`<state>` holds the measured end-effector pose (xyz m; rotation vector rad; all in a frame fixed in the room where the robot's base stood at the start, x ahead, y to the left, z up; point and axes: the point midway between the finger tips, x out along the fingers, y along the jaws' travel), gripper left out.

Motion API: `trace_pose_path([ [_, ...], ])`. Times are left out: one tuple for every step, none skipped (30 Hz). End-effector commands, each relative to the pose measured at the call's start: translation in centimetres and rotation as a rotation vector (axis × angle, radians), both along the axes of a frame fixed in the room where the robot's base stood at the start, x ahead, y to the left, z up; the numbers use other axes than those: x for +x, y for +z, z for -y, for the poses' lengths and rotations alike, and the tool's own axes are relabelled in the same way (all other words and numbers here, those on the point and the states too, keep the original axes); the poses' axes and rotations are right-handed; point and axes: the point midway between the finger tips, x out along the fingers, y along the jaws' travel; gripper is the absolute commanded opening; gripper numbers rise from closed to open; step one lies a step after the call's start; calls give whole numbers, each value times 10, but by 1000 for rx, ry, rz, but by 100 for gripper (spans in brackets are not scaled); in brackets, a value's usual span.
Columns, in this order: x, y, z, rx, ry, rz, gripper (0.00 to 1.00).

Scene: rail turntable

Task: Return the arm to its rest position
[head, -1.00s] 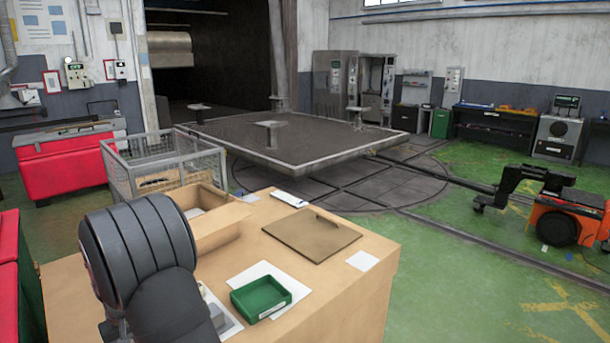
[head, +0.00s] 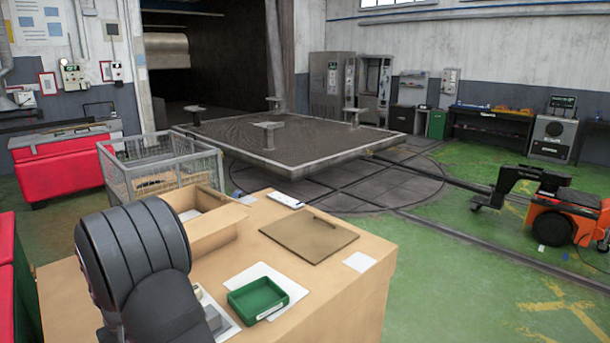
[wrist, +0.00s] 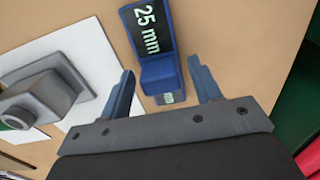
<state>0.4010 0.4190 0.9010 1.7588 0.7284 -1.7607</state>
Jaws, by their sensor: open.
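My arm (head: 140,245) is in the lower left of the head view, bent over the wooden bench (head: 335,290). My gripper is hidden there behind the arm. In the wrist view my gripper (wrist: 160,66) is open, with its two blue fingers apart. A blue block marked "25 mm" (wrist: 148,30) lies on the bench surface ahead of the fingers, and its near end shows between them. I cannot tell whether the fingers touch it. Nothing is visibly gripped.
A grey fixture on a white plate (wrist: 45,90) lies left of the fingers. The bench holds a green tray (head: 258,299), an open box (head: 215,232) and a flat brown board (head: 310,238). A wire cage (head: 160,170) and the turntable deck (head: 310,145) stand beyond.

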Motion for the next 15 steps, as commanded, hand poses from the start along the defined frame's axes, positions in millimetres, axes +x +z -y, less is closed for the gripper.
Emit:
trace_pose_path([
  [1, 16, -1, 5, 0, 5, 58],
  [1, 22, -1, 6, 0, 6, 58],
  [1, 30, -1, 4, 0, 4, 58],
  [1, 36, -1, 5, 0, 5, 58],
  [1, 42, -1, 4, 0, 4, 58],
  [1, 50, -1, 4, 0, 4, 58],
  [1, 56, -1, 4, 0, 4, 58],
  [1, 63, -1, 4, 0, 4, 58],
  [1, 70, -1, 4, 0, 4, 58],
  [1, 76, -1, 4, 0, 4, 58],
  [1, 83, -1, 4, 0, 4, 58],
  [1, 91, -1, 4, 0, 4, 58],
  [1, 96, -1, 4, 0, 4, 58],
  [0, 102, -1, 4, 0, 4, 58],
  [1, 111, -1, 4, 0, 4, 58],
])
